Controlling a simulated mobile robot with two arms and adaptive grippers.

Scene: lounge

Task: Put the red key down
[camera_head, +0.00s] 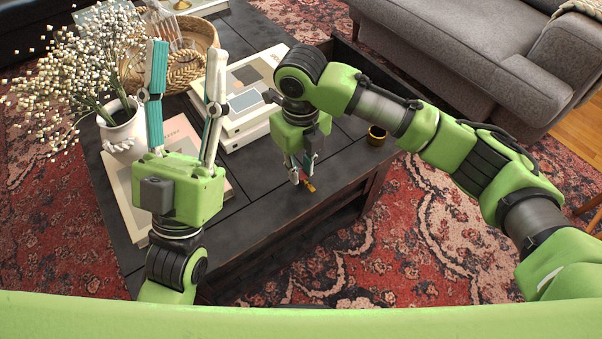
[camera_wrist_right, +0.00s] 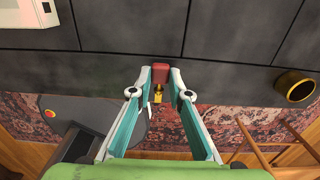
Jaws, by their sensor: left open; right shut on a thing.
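My right gripper (camera_head: 300,180) is over the front right part of the dark coffee table (camera_head: 262,205), pointing down. It is shut on the red key. In the right wrist view the key's red head (camera_wrist_right: 160,73) sits between the fingertips, with its brass part (camera_wrist_right: 158,92) sticking out toward the camera. In the head view only the brass part (camera_head: 309,186) shows beside the fingertips; the red head is hidden. I cannot tell whether the key touches the tabletop. My left gripper (camera_head: 185,75) is open and empty, pointing up above the left of the table.
A brass cup (camera_head: 376,136) stands near the table's right edge; it also shows in the wrist view (camera_wrist_right: 295,86). White boxes or books (camera_head: 250,90), a wicker basket (camera_head: 190,45) and a white flower vase (camera_head: 122,130) fill the back and left. Bare tabletop lies around the right gripper.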

